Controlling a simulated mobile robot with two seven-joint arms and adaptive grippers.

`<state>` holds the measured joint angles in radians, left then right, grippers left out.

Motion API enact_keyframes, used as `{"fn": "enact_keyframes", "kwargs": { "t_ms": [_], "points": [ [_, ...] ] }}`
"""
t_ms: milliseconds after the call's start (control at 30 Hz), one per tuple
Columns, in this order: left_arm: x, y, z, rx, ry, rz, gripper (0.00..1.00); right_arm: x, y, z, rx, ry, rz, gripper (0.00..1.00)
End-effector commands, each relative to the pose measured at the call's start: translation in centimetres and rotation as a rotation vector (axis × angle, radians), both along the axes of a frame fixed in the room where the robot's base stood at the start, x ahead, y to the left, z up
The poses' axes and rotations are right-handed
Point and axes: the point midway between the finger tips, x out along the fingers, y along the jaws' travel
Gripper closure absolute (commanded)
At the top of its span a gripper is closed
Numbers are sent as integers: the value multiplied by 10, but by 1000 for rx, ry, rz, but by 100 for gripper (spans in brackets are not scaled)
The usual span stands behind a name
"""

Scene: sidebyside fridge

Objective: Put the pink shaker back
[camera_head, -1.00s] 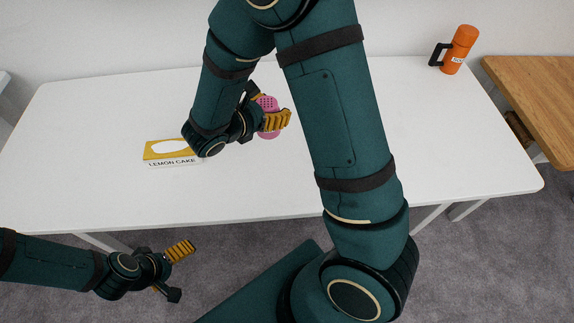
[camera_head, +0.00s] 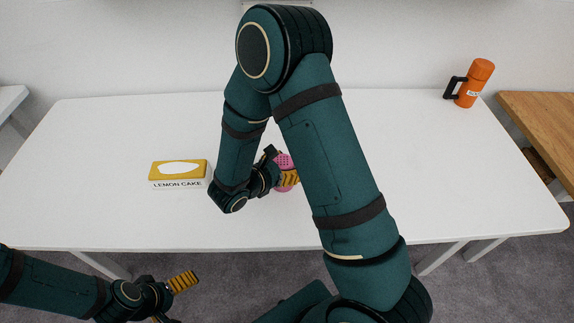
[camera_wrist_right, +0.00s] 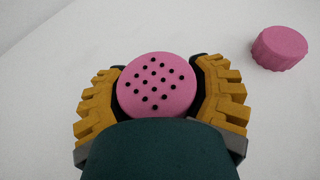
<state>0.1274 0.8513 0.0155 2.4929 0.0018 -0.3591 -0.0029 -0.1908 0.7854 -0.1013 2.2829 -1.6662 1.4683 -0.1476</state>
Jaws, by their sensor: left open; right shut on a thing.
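The pink shaker (camera_head: 284,160), its rounded top dotted with black holes, is in my right gripper (camera_head: 284,169) over the middle of the white table. In the right wrist view the shaker (camera_wrist_right: 157,86) sits between the yellow ribbed fingers of my right gripper (camera_wrist_right: 160,95), which is shut on it. Whether its base touches the table is hidden. My left gripper (camera_head: 176,298) is open and empty at the lower left, in front of the table edge.
A pink scalloped cap-like piece (camera_wrist_right: 279,48) lies on the table in the right wrist view. A yellow-and-white lemon cake box (camera_head: 178,174) lies left of my right gripper. An orange flask (camera_head: 477,82) stands at the back right of the white table (camera_head: 450,180), beside a wooden table (camera_head: 552,125).

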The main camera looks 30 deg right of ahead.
Motion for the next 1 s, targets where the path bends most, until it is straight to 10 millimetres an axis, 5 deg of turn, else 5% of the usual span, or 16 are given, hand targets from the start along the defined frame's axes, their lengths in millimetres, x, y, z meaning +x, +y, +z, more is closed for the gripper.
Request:
{"fn": "enact_keyframes", "kwargs": {
  "t_ms": [267,300,400,733,1000],
  "points": [
    [0,0,1,0,0,0,0,0,0,-1,-1,0,0,78],
    [0,0,1,0,0,0,0,0,0,-2,-1,-1,0,30],
    [0,0,1,0,0,0,0,0,0,-1,-1,-1,0,0],
    [0,0,1,0,0,0,0,0,1,3,0,-2,-1,0],
    [-2,0,10,-1,4,0,0,-9,44,20,0,-2,5,0]
  ]
}}
